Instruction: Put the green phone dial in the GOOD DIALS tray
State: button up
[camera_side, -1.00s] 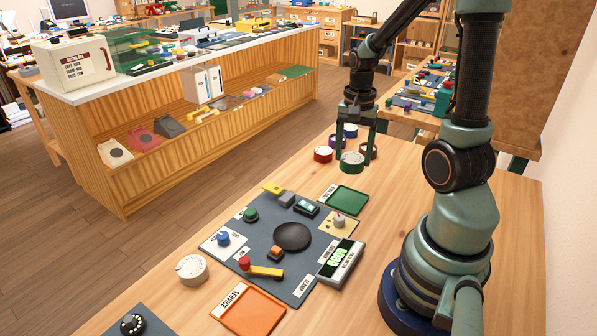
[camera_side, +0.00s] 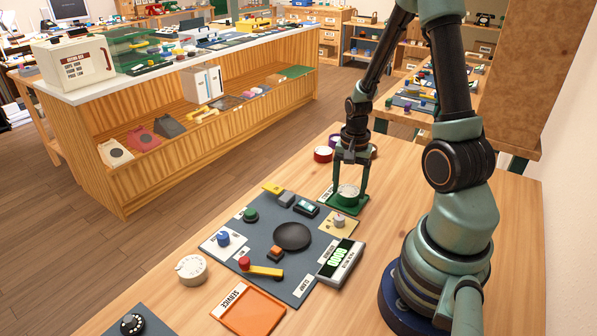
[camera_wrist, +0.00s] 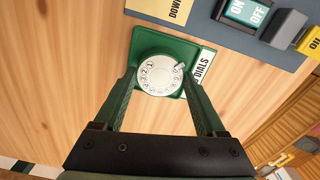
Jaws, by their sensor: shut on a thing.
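The green phone dial (camera_side: 348,194) has a white number face with finger holes and a green rim. My gripper (camera_side: 349,197) is shut on it, one finger on each side. The dial is at the green GOOD DIALS tray (camera_side: 335,209), in or just above it; I cannot tell whether it touches the bottom. In the wrist view the dial (camera_wrist: 160,75) lies within the tray's outline, and the tray's rim (camera_wrist: 148,36) shows behind it. The tray's label (camera_wrist: 202,65) is partly covered by a finger.
A red dial (camera_side: 323,154) and other dials stand behind my gripper, partly hidden. A dark control panel (camera_side: 262,215) with knobs and a black round plate lies left of the tray. An orange SERVICE tray (camera_side: 250,312) is at the front.

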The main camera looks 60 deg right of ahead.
aim_at(349, 190)
jog(key=shift+f, duration=0.1)
jog(key=o, duration=1.5)
notch_tip(349, 190, up, 12)
jog(key=w+a+r+n+t, duration=0.1)
jog(key=a+r+n+t, duration=0.1)
jog(key=a+n, duration=0.3)
jog(key=w+a+r+n+t, duration=0.1)
jog(key=a+r+n, duration=0.4)
jog(key=a, duration=0.3)
jog(key=w+a+r+n+t, duration=0.1)
jog(key=a+r+n+t, duration=0.1)
jog(key=a+r+n, duration=0.2)
jog(key=shift+a+r+n+t, duration=0.1)
jog(key=shift+a+n+t, duration=0.2)
jog(key=shift+a+n, duration=0.75)
